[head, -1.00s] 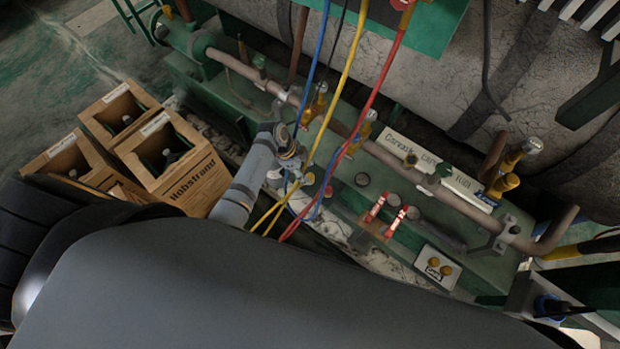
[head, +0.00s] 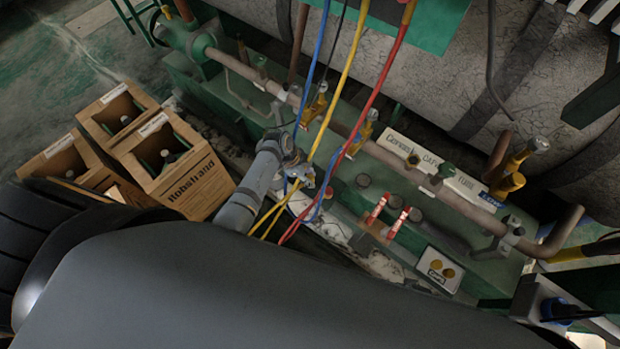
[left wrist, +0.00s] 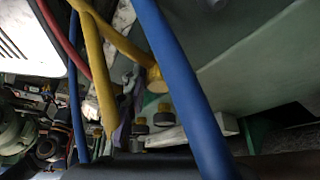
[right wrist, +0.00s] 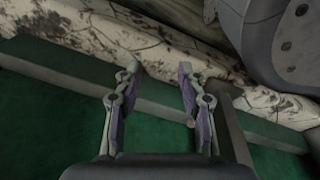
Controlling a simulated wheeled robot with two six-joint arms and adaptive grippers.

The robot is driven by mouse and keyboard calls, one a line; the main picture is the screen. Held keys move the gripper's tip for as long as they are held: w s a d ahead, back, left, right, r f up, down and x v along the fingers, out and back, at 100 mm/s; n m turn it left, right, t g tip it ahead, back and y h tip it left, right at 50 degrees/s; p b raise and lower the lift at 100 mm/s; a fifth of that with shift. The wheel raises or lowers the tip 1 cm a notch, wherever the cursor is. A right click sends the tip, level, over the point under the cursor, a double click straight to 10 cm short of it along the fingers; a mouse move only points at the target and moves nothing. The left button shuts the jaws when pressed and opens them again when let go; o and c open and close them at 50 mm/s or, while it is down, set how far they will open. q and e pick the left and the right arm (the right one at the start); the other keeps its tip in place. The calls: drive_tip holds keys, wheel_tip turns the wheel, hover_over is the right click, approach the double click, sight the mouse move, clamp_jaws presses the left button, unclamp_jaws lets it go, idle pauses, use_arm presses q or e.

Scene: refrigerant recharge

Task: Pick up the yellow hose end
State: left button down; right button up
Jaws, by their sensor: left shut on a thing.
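The yellow hose (head: 344,86) hangs down across the middle of the head view, between the blue hose (head: 318,50) and the red hose (head: 377,90). My left gripper (head: 306,176) is at its lower part, beside where the hoses cross. In the left wrist view the yellow hose (left wrist: 95,50) runs down to the jaws, with the blue hose (left wrist: 180,75) crossing in front. The left gripper is shut on the yellow hose end; the exact contact is partly hidden. My right gripper (right wrist: 158,73) is open and empty above a green surface.
A brown pipe with yellow valves (head: 516,170) runs along the green base. Two red-handled valves (head: 377,208) and a small white plate (head: 438,269) sit right of the left gripper.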

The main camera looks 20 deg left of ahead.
sight(309, 177)
use_arm(q)
drive_tip(key=shift+r, duration=0.1)
drive_tip(key=shift+r, duration=0.35)
wheel_tip(309, 177, up, 3)
drive_tip(key=shift+p, duration=0.9)
drive_tip(key=s+a+r+p, duration=0.1)
drive_tip(key=s+r+p, duration=0.1)
drive_tip(key=s+r, duration=0.2)
drive_tip(key=s+r+p, duration=0.2)
drive_tip(key=s+r, duration=0.3)
drive_tip(key=s, duration=0.5)
drive_tip(key=shift+a, duration=0.4)
use_arm(e)
drive_tip(key=s, duration=1)
drive_tip(key=shift+s+d+f, duration=0.15)
drive_tip(key=shift+s+d, duration=0.05)
drive_tip(key=shift+s, duration=0.1)
